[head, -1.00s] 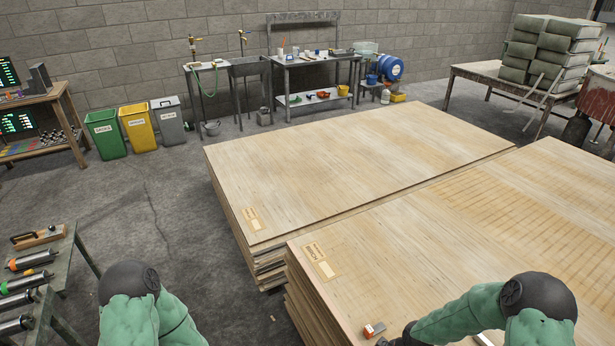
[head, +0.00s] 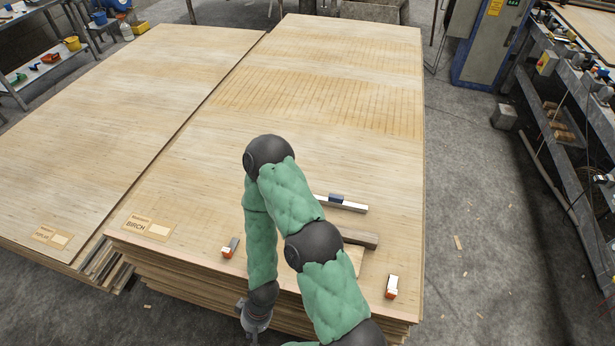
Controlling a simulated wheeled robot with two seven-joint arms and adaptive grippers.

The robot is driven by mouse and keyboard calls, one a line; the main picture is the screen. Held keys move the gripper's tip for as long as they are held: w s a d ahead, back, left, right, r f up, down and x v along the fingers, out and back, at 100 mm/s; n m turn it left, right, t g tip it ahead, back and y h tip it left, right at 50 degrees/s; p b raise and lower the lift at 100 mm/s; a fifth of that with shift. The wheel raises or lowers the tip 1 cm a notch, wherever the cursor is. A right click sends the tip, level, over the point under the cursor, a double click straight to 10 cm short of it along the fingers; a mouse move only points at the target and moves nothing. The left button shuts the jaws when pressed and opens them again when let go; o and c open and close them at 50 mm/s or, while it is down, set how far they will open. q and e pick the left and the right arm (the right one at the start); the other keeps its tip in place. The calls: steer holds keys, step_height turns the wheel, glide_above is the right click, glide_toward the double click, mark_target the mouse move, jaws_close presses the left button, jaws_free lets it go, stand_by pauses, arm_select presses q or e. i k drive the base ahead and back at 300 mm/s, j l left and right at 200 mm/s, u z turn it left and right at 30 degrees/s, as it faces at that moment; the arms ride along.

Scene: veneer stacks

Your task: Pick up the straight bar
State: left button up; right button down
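A straight pale bar (head: 350,206) with a small blue piece on it lies flat on the birch veneer stack (head: 300,140). Its left part is hidden behind my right arm. A darker wooden bar (head: 362,238) lies just nearer, also partly hidden by the arm. My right gripper (head: 253,322) hangs low at the near edge of the stack, left of and nearer than both bars, apart from them. Its fingers are too small and cut off to tell open from shut. My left gripper is out of view.
Two small orange-and-white items (head: 229,248) (head: 391,287) lie on the near part of the stack. A label reading BIRCH (head: 147,227) marks its left corner. Another veneer stack (head: 110,110) stands left across a narrow gap.

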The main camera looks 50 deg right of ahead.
mark_target(336, 201)
steer(key=z, duration=1.95)
